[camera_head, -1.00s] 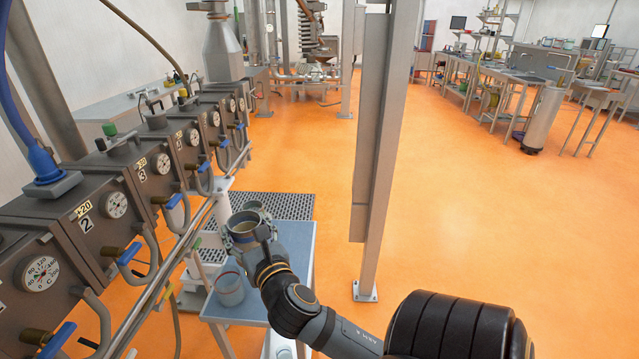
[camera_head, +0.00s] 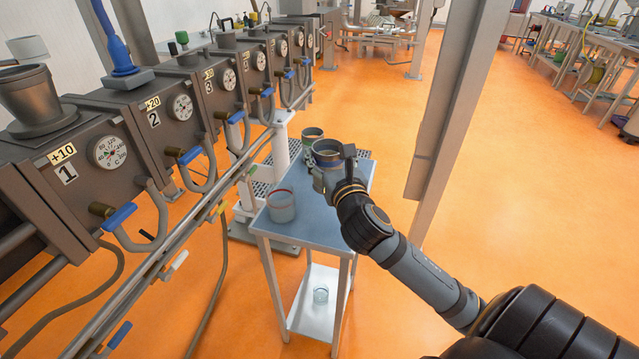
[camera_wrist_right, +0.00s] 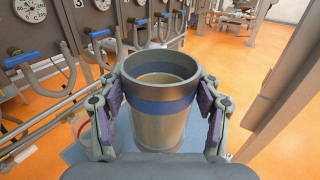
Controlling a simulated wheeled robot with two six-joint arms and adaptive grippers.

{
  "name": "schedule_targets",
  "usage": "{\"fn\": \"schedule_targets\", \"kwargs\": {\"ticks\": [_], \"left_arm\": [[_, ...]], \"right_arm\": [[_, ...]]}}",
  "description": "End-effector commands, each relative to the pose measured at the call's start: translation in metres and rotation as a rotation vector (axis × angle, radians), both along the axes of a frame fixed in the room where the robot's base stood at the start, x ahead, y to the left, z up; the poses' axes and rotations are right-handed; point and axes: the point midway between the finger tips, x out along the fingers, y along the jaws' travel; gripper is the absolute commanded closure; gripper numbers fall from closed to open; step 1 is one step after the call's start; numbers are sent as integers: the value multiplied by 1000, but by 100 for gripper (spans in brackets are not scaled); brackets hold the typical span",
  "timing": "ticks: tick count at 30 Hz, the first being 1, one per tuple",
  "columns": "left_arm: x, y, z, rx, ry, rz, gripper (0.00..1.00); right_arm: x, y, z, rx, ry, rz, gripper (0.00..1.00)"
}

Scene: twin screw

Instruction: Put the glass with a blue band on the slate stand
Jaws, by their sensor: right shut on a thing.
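The glass with a blue band (camera_head: 327,150) is upright in my right gripper (camera_head: 335,168), at the far part of the small table. In the right wrist view the same glass (camera_wrist_right: 160,125) stands between both fingers of the right gripper (camera_wrist_right: 160,112), with pads against its sides. Its base is hidden in the head view, so I cannot tell whether it touches the top. The table-like stand has a slate-blue top (camera_head: 317,218); no other slate stand is clear to me. My left gripper is not in view.
A glass with a red band (camera_head: 281,207) stands near the table's left edge. Another glass (camera_head: 312,140) is just behind the held one. Numbered units with hoses line the left; a metal post (camera_head: 442,120) rises right.

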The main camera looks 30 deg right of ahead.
Motion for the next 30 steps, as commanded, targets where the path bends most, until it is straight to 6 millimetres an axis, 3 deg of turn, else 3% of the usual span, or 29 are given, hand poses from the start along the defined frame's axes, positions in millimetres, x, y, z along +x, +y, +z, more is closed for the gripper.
{"fn": "schedule_targets", "kwargs": {"ticks": [4, 9, 12, 20, 26, 30], "left_arm": [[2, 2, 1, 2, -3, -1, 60], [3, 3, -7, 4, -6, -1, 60], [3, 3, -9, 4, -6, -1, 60], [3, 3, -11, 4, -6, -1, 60], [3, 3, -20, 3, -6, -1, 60], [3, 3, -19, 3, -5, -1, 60]], "right_arm": [[31, -9, -11, 7, -4, 0, 75], [56, -17, -47, 3, -1, 0, 75], [66, -20, -58, 1, -3, 1, 75], [72, -22, -66, 0, -3, 2, 75], [75, -23, -98, 0, -2, 2, 75], [75, -23, -99, 1, -4, 2, 75]]}}
